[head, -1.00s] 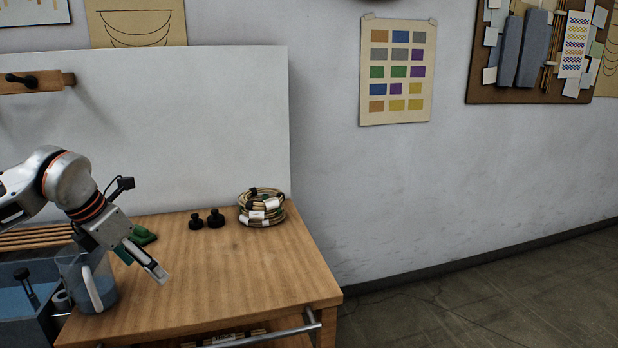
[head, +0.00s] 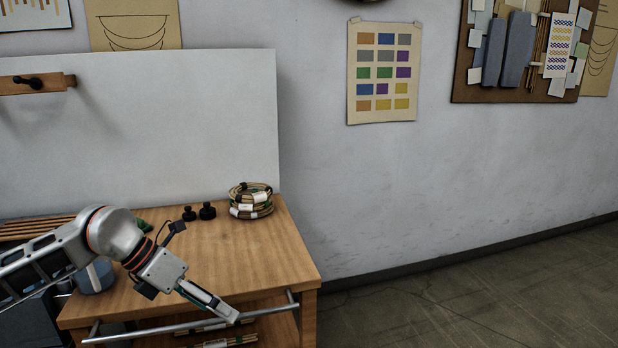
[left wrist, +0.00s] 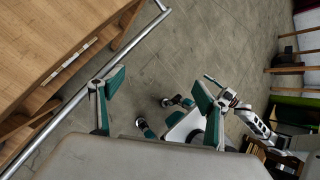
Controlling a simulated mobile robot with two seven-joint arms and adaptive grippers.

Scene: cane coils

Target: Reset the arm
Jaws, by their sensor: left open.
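My left arm comes in from the left of the head view, and its gripper (head: 236,318) hangs over the front edge of the workbench near the metal rail. The gripper is seen side-on there. In the left wrist view the left gripper (left wrist: 160,88) has its two teal-padded fingers spread wide apart, with nothing between them but floor and part of my base beyond. At the right of that view my other arm shows, with its end (left wrist: 228,97) small and partly overlapped by my left finger; its finger state is unclear.
The wooden workbench (head: 250,250) has a front rail (head: 150,330). Cane coils (head: 250,201) sit at its back right, beside two dark knobbed objects (head: 207,211). A jug (head: 97,276) is partly hidden behind my arm. The floor (head: 450,295) right of the bench is clear.

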